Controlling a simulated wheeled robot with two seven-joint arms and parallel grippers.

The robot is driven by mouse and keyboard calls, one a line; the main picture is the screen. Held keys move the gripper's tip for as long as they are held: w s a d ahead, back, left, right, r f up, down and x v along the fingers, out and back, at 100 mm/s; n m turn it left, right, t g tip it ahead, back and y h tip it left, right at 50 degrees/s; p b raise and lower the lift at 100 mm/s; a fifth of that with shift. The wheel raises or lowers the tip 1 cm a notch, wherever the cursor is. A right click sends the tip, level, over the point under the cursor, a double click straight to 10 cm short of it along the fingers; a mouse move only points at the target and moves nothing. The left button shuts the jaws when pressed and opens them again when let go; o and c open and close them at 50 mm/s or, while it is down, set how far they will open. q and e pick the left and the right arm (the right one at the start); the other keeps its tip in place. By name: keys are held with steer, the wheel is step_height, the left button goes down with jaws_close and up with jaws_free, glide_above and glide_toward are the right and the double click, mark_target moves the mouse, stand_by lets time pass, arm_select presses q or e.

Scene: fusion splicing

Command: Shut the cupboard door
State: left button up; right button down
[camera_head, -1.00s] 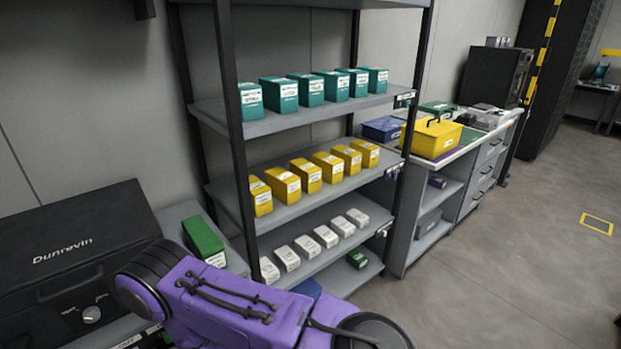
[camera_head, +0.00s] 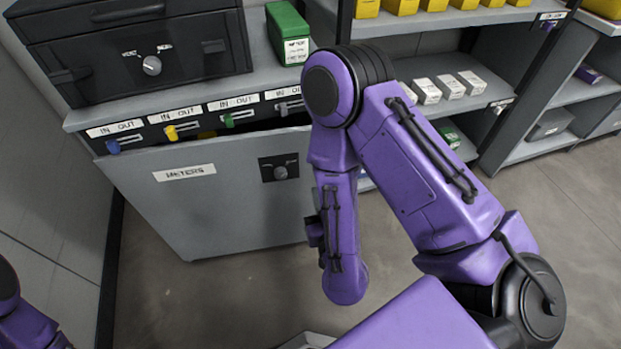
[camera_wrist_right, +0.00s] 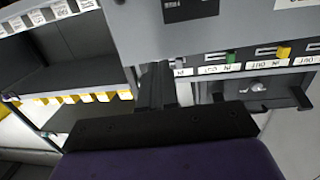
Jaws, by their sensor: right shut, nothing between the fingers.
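The grey cupboard door (camera_head: 225,210) has a METERS label and a black latch plate with a knob (camera_head: 280,172). It stands ajar: a dark gap shows above its top edge toward the right. Its right edge is hidden behind my right arm. In the right wrist view, upside down, the door (camera_wrist_right: 235,28) fills the upper part. My right gripper (camera_wrist_right: 158,72) is shut and empty there, by the door's side edge; I cannot tell if it touches. In the head view the right gripper's fingers are hidden behind my arm. My left gripper is out of view; part of that arm shows lower left.
Above the door runs a row of IN/OUT labels with coloured key tags (camera_head: 171,132). A dark box with a dial (camera_head: 140,70) and a green box (camera_head: 288,32) stand on top. An open shelf with white boxes (camera_head: 450,86) is to the right.

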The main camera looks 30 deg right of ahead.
steer(key=b, duration=0.1)
steer(key=h, duration=0.1)
glide_toward(306, 145)
steer(key=shift+m, duration=0.4)
steer(key=x, duration=0.6)
steer(key=shift+w+d+b, duration=0.2)
steer(key=shift+w+b, duration=0.15)
steer(key=shift+b, duration=0.05)
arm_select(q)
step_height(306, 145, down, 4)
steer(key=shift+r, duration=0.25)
arm_select(e)
steer(key=shift+t, duration=0.3)
